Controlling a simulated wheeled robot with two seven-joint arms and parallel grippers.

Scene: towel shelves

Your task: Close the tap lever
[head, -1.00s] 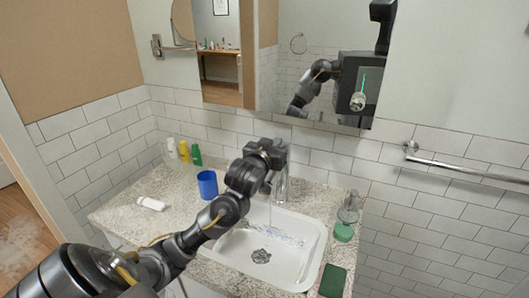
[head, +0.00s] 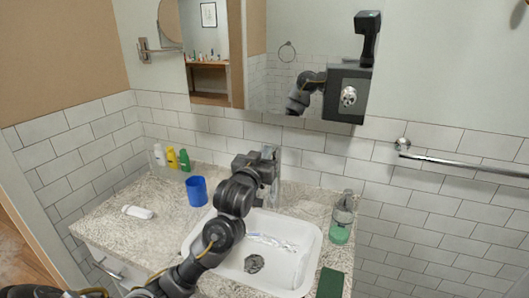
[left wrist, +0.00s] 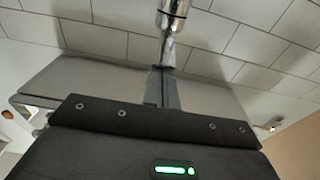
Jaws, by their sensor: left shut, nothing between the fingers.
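The chrome tap (head: 275,188) stands at the back of the white sink (head: 314,252), mostly hidden behind my left gripper in the head view. Clear water shows in the basin. My left gripper (head: 268,158) is at the top of the tap, shut and empty. In the left wrist view its closed fingers (left wrist: 160,75) point at the chrome tap (left wrist: 172,18), which shows just beyond the fingertips. I cannot tell whether they touch, and the lever's position is not clear. My right gripper is not in view.
A soap bottle (head: 341,222) and a green sponge (head: 330,283) are right of the sink. A mirror (head: 300,60) and tiled wall are behind; a towel rail (head: 460,164) is at right.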

